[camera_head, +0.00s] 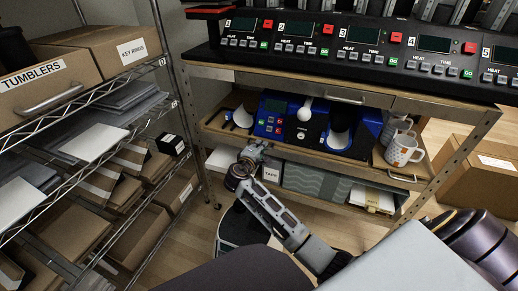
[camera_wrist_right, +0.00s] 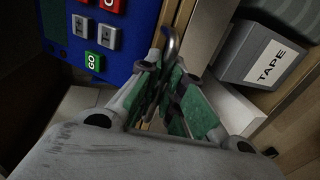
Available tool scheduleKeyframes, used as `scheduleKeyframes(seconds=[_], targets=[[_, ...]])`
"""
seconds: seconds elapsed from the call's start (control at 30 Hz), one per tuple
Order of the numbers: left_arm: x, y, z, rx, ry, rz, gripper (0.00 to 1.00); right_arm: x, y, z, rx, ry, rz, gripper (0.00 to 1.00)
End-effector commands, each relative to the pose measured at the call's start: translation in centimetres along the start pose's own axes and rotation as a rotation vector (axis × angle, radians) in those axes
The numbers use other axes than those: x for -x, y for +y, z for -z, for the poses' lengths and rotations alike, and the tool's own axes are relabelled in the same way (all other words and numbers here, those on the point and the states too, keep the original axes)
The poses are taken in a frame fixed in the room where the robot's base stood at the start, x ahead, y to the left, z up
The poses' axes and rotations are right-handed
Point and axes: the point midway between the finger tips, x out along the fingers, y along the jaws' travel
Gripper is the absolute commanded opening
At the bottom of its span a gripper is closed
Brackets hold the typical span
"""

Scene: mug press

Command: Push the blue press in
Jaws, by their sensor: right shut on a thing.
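The blue press (camera_head: 291,128) stands on a wooden pull-out shelf (camera_head: 365,170) under the black machine bench. It has a control panel, a white-knobbed lever and a dark round part at its right. Its panel with a green GO button also fills the upper left of the right wrist view (camera_wrist_right: 130,48). My right gripper (camera_head: 250,154) is at the shelf's front left. In the right wrist view its green-padded fingers (camera_wrist_right: 168,95) are shut on a curved metal handle (camera_wrist_right: 170,45); the gripped part is partly hidden. My left gripper is not in view.
Mugs (camera_head: 403,150) stand at the shelf's right end, above a second handle (camera_head: 402,178). A TAPE box (camera_head: 271,173) and other boxes lie below. A wire rack (camera_head: 105,115) with boxes stands left; a cardboard box (camera_head: 480,180) is right.

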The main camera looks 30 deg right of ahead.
Motion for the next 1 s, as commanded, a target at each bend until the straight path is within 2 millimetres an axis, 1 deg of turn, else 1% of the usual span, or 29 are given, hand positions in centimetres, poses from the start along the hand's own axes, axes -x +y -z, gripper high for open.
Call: scheduleKeyframes(seconds=[0.03, 0.13, 0.17, 0.3, 0.73, 0.87, 1.0], targets=[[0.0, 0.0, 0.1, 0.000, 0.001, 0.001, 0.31, -0.2, 0.3, -0.1, -0.001, -0.001, -0.006, 0.00], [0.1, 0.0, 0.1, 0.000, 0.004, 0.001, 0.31, -0.2, 0.3, -0.1, -0.001, -0.002, -0.006, 0.00], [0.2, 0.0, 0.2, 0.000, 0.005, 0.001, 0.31, -0.2, 0.4, -0.1, -0.002, -0.002, -0.007, 0.12], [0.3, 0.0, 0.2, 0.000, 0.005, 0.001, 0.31, -0.2, 0.3, -0.1, -0.002, -0.002, -0.006, 0.30], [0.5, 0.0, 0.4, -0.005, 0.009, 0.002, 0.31, 0.2, 0.2, 0.0, -0.001, -0.001, -0.004, 0.31], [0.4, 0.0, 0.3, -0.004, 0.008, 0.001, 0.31, 1.1, 0.1, 0.0, -0.001, -0.001, -0.003, 0.31], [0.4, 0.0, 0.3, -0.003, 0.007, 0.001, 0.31, 2.5, 0.1, 0.0, -0.002, 0.001, -0.002, 0.31]])
